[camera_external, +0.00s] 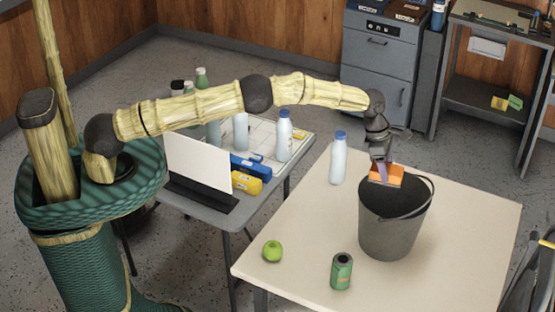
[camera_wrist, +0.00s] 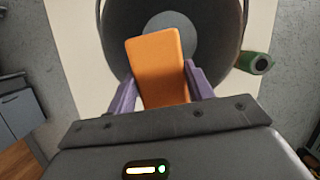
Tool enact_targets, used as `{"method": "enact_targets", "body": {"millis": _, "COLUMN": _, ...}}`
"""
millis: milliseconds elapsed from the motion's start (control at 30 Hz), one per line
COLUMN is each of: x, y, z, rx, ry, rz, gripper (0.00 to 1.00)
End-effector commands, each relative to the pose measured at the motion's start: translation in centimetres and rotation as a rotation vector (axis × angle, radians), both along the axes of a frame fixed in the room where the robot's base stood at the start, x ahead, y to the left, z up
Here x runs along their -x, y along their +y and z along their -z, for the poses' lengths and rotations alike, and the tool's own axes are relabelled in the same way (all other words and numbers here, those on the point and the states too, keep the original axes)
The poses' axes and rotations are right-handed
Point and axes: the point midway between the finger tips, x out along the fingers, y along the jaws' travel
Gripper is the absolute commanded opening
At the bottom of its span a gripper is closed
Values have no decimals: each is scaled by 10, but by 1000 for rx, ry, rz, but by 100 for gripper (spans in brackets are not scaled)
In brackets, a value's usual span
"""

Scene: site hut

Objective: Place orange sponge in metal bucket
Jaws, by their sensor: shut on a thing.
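My gripper (camera_external: 380,168) is shut on the orange sponge (camera_external: 387,177) and holds it over the mouth of the metal bucket (camera_external: 392,232). The bucket is dark grey with a thin handle and stands upright on the beige table. In the wrist view the sponge (camera_wrist: 156,62) sits between the purple fingers of my gripper (camera_wrist: 160,85). Behind it the round inside of the bucket (camera_wrist: 118,52) shows, with its lighter grey bottom. The bucket looks empty where I can see in. In the external view the sponge is near rim height, at the far side of the opening.
On the beige table (camera_external: 300,240) stand a green can (camera_external: 341,271), a green apple (camera_external: 272,251) and a blue-capped bottle (camera_external: 338,160). A grey table (camera_external: 215,199) to the left holds several bottles and a white panel (camera_external: 198,163). The beige table right of the bucket is clear.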

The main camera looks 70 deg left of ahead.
Motion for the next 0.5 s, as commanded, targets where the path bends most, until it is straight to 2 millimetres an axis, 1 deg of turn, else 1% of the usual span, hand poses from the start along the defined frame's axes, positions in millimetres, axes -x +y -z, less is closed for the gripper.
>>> {"method": "enact_targets", "body": {"millis": 33, "x": -6, "y": 1, "z": 10, "rx": -3, "ry": -4, "rz": -49, "gripper": 27}}
{"method": "enact_targets", "body": {"millis": 200, "x": -15, "y": 3, "z": 9, "rx": 0, "ry": -3, "rz": -179, "gripper": 27}}
{"method": "enact_targets", "body": {"millis": 500, "x": -18, "y": 5, "z": 6, "rx": 0, "ry": 2, "rz": -231, "gripper": 27}}
